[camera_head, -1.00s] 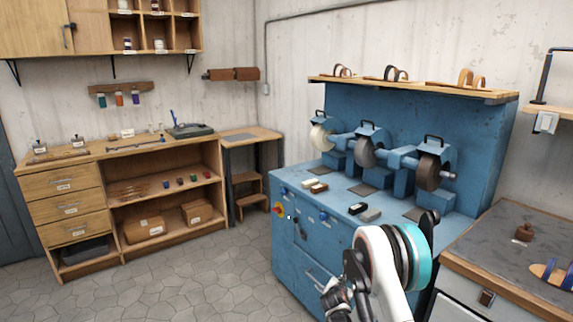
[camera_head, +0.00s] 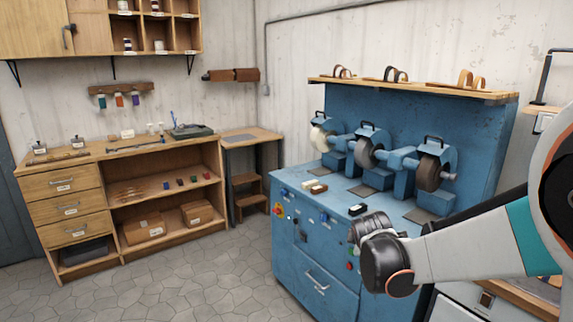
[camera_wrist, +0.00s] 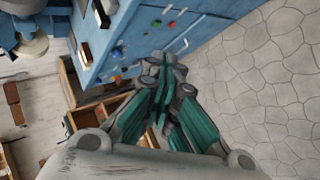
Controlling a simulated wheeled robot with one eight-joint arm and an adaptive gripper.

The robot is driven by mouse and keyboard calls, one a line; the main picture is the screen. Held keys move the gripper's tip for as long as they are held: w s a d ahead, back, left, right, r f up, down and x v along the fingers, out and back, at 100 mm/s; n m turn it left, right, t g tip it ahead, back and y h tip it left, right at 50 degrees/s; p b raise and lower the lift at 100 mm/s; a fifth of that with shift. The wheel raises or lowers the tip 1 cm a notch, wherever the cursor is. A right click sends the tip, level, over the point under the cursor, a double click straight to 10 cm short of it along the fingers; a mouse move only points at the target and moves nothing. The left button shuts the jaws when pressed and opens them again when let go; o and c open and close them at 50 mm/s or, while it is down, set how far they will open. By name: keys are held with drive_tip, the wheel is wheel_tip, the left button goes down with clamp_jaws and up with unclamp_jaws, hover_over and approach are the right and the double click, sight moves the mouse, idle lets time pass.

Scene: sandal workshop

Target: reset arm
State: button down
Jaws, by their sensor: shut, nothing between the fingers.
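My gripper (camera_wrist: 164,70) shows in the wrist view with its teal-padded fingers together and nothing between them. It is in free air, with the blue grinding bench (camera_wrist: 135,35) beyond it at upper left and the stone floor (camera_wrist: 265,70) to the right. In the head view my white arm reaches in from the right edge and ends in a dark joint in front of the blue grinding bench (camera_head: 290,255). The gripper's fingers cannot be made out in the head view.
The bench carries several grinding wheels (camera_head: 365,152) and small blocks. A wooden workbench (camera_head: 100,150) with drawers stands at left, and a small side table (camera_head: 250,136) beside it. The floor (camera_head: 190,285) at front left is clear. Sandals lie on the top shelf (camera_head: 420,90).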

drive_tip(key=s+r+m+g+y, duration=0.1)
drive_tip(key=s+r+m, duration=0.2)
drive_tip(key=s, duration=0.5)
drive_tip(key=s+r+m, duration=0.4)
drive_tip(key=s, duration=0.4)
drive_tip(key=s+a+f+m+g+y, duration=0.1)
drive_tip(key=s+m, duration=0.6)
drive_tip(key=s, duration=1.1)
drive_tip(key=shift+s+a+f+m, duration=0.15)
drive_tip(key=shift+a+f+m, duration=0.2)
drive_tip(key=shift+f, duration=0.1)
